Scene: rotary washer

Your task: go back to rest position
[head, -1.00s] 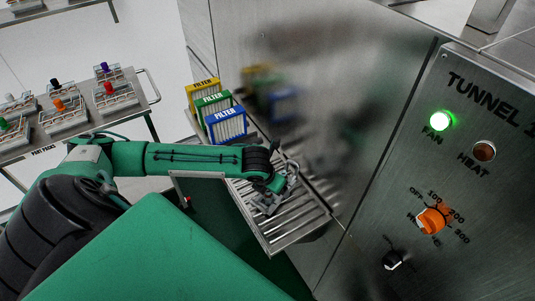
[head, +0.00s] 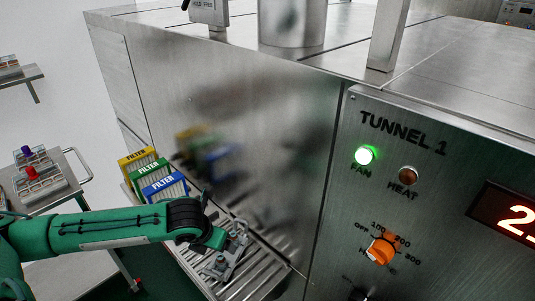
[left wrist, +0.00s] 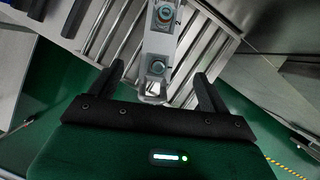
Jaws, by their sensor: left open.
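My left arm comes in from the left in the head view. My left gripper (head: 230,248) is over the slatted metal rack (head: 268,279) on the washer's side. In the left wrist view, its two dark fingers (left wrist: 157,70) are spread apart. A pale metal bracket (left wrist: 156,45) with round bolts shows between them; I cannot tell whether they touch it. The slats also show in the wrist view (left wrist: 118,35). My right gripper is in neither view.
Yellow (head: 137,156), green (head: 147,168) and blue (head: 163,187) filters stand on the rack beside my arm. The steel tunnel washer wall (head: 255,150) is close beyond it. The control panel has a lit green fan lamp (head: 364,155) and orange knob (head: 382,249). A cart (head: 75,172) stands left.

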